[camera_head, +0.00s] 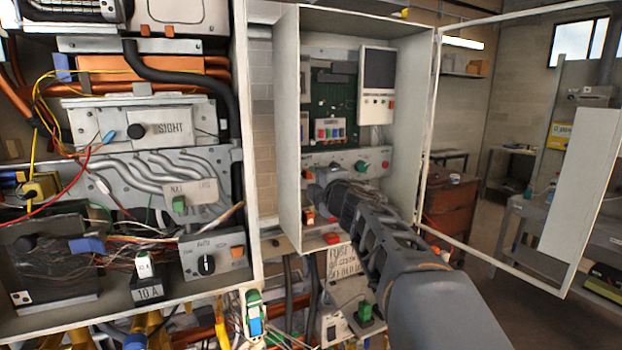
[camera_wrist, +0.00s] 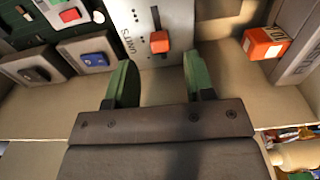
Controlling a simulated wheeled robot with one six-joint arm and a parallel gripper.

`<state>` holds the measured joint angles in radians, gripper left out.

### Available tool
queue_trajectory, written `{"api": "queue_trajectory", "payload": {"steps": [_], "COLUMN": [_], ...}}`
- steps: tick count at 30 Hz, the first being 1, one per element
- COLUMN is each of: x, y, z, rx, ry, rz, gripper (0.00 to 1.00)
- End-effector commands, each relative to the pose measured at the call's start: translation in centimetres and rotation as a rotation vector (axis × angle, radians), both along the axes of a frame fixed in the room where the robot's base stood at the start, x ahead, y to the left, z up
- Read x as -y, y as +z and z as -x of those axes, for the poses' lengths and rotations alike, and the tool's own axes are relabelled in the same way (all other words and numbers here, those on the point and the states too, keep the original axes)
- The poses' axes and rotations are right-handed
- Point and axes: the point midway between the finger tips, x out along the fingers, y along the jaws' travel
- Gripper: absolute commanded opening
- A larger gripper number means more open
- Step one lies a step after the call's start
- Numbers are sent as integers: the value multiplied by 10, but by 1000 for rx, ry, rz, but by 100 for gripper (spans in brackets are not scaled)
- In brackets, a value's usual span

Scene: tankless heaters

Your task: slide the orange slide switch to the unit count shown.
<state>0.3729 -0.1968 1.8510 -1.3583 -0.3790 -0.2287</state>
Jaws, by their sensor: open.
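The orange slide switch (camera_wrist: 159,42) shows in the wrist view as a small block in a dark slot on a pale plate (camera_wrist: 182,14). The plate is lettered UNITS, with groups of dark dots beside the slot. My gripper (camera_wrist: 160,70) is open and empty, its two green fingers spread on either side of the line of the switch. The switch lies just beyond the fingertips, and I see no contact. In the head view my gripper (camera_head: 328,187) reaches into the open cabinet; the arm covers part of it, and I cannot pick out the switch there.
In the wrist view, a labelled orange block (camera_wrist: 264,44) stands at right, with red (camera_wrist: 70,15) and blue (camera_wrist: 93,60) switches at left. In the head view, the cabinet's side wall (camera_head: 289,130) and open door frame (camera_head: 432,130) flank the arm. A crowded panel stands left.

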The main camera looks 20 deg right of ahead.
Motion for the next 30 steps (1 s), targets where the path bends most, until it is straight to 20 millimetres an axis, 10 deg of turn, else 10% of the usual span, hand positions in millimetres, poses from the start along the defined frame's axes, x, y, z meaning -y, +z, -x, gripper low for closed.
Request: {"api": "queue_trajectory", "payload": {"steps": [21,30], "x": [0,0], "y": [0,0], "z": [-39,-39], "rx": [0,0], "ry": [-1,-1], "rz": [-1,-1], "gripper": [49,22]}}
